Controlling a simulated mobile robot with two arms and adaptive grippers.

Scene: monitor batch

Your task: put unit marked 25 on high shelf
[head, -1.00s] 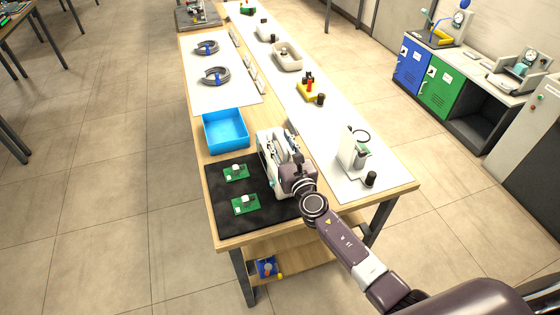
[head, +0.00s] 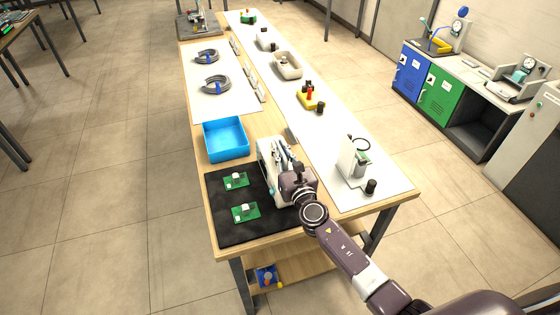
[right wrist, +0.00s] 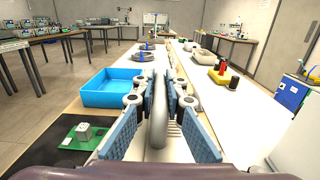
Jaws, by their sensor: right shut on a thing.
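A white unit (head: 268,160) with a teal-edged base stands at the right edge of the black mat (head: 225,230) on the bench. My right gripper (head: 294,168) is over it. In the right wrist view, the blue-padded fingers of my right gripper (right wrist: 160,112) are shut on a grey upright handle (right wrist: 159,92), with the unit's pale slotted top (right wrist: 176,140) below. No number is readable on the unit. I cannot tell whether it is clear of the mat. No high shelf can be made out for certain. My left gripper is not in view.
A blue bin (head: 225,139) sits behind the mat, and green boards (head: 245,212) lie on it. A white raised strip (head: 330,130) to the right carries a white device (head: 354,160), a black knob (head: 371,187) and a yellow box (head: 309,99). A lower shelf (head: 300,268) is under the bench.

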